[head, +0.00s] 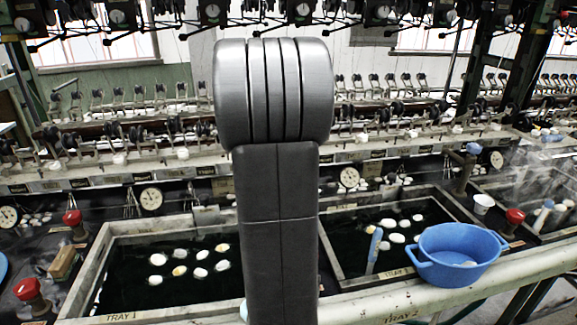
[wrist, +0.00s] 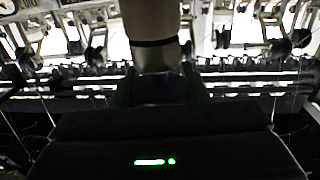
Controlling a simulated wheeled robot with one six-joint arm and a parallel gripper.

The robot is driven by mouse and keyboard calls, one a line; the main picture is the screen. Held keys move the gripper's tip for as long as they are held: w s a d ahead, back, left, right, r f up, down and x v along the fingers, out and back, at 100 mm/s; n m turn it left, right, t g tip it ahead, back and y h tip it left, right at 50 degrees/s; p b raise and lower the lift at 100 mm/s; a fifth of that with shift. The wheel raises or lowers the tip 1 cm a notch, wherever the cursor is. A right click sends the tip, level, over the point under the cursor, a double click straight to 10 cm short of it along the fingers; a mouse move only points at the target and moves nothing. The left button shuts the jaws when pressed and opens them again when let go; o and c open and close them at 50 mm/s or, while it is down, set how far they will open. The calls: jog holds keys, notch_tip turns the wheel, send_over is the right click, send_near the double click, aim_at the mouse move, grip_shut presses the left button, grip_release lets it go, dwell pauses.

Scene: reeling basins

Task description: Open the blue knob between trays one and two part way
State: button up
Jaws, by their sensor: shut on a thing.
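The blue knob between tray one (head: 92,262) and tray two (head: 393,274) is hidden behind my arm in the head view. In the dark wrist view, my gripper (wrist: 158,86) has its green-edged fingers on both sides of a dark bluish piece (wrist: 162,92), which looks like the knob. The gripper is shut on it. A pale, thick post (wrist: 153,28) with a dark band rises just beyond it. How far the knob is turned cannot be seen. Both trays hold dark water with several white cocoons.
A blue basin (head: 458,256) stands over tray two's front right corner. Red knobs (head: 72,218) stand at the left, and another red knob (head: 515,216) at the right. A second blue knob (head: 473,148) stands behind tray two. Reeling gear (head: 120,150) lines the back.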

jog(key=o, duration=1)
jog(key=shift+c, duration=0.2)
jog(key=s+b, duration=0.1)
jog(key=s, duration=0.6)
jog(key=shift+s+d, duration=0.3)
jog(key=shift+d, duration=0.1)
